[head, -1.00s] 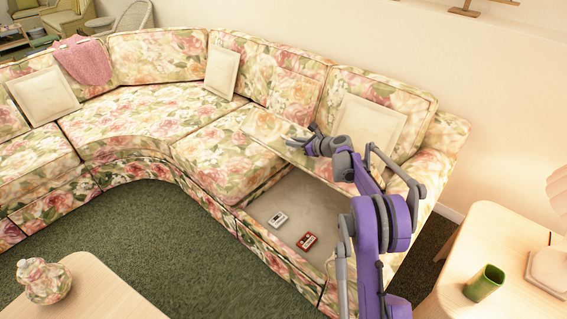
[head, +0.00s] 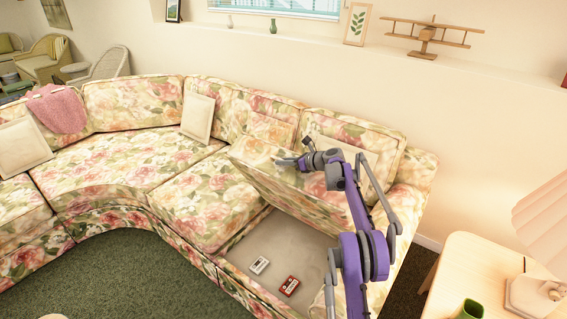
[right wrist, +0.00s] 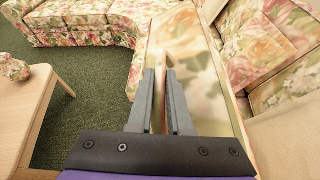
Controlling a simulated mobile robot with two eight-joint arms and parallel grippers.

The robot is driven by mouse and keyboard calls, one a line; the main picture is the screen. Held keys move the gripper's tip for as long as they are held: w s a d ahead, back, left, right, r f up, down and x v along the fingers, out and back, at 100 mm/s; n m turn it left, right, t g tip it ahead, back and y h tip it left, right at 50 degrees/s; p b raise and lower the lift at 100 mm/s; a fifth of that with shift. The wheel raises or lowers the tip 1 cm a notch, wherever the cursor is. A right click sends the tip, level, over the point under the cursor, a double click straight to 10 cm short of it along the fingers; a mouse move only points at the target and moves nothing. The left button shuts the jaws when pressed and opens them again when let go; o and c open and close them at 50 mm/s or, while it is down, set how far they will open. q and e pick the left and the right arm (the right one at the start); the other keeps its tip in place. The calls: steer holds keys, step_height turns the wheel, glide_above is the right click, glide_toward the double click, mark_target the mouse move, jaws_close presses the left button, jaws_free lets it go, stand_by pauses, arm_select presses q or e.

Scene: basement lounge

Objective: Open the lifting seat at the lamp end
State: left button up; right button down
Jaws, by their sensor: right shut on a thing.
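The floral lifting seat (head: 300,195) at the lamp end of the sofa is tilted up at a steep angle, with its front edge raised. Below it the pale storage compartment (head: 300,245) is open to view. My right gripper (head: 285,161) is at the raised edge of the seat. In the right wrist view the gripper (right wrist: 163,78) has its two fingers closed around that edge, with the floral seat (right wrist: 192,55) running along and past them. The lamp (head: 548,215) stands at the right on a side table. My left gripper is not in view.
A white cassette (head: 260,265) and a red cassette (head: 290,286) lie in the compartment. A light wooden side table (head: 455,265) with a green cup (head: 472,309) is right of the sofa. Pale cushions lean on the backrest. Green carpet (head: 130,285) is clear in front.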

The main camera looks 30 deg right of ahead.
steer(key=c, duration=0.8)
jaws_free()
steer(key=shift+w+a, duration=0.1)
steer(key=shift+c, duration=0.2)
